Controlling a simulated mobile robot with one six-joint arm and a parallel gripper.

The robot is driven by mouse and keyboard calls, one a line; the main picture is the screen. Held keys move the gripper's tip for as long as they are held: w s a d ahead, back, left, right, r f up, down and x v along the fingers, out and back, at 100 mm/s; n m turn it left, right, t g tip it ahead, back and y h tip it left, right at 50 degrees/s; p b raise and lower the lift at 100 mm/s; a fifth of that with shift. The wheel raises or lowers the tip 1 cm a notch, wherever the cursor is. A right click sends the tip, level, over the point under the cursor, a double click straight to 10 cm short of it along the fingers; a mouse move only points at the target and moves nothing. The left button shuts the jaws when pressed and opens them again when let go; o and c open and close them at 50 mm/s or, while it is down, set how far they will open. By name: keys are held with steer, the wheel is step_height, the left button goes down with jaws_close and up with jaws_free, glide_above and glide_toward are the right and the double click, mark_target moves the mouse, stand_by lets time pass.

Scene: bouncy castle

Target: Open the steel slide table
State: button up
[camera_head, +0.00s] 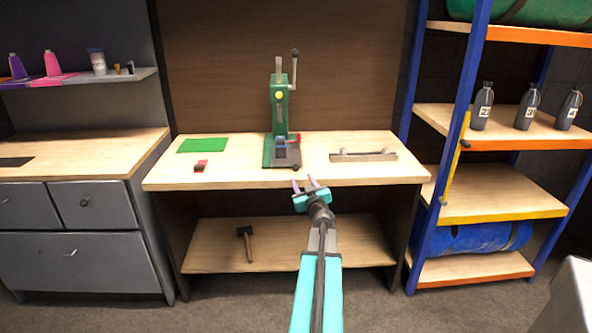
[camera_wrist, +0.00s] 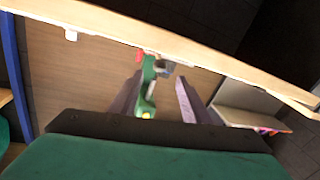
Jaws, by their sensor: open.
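A green press (camera_head: 280,104) with a side lever stands at the middle of the wooden bench. I cannot make out a separate steel slide table for certain. A flat grey metal piece with a raised bar (camera_head: 363,155) lies on the bench to the right. My gripper (camera_head: 305,183) is open and empty at the bench's front edge, below and right of the press base. In the wrist view the press (camera_wrist: 147,101) appears upside down between my fingers (camera_wrist: 158,88).
The bench top (camera_head: 228,177) also holds a green mat (camera_head: 202,145) and a small red item (camera_head: 201,166). A hammer (camera_head: 245,243) lies on the lower shelf. Grey drawers (camera_head: 70,255) stand left, and a blue-orange rack (camera_head: 455,120) with bottles right.

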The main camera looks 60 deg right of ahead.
mark_target(297, 170)
steer(key=shift+x, duration=5.5)
jaws_close()
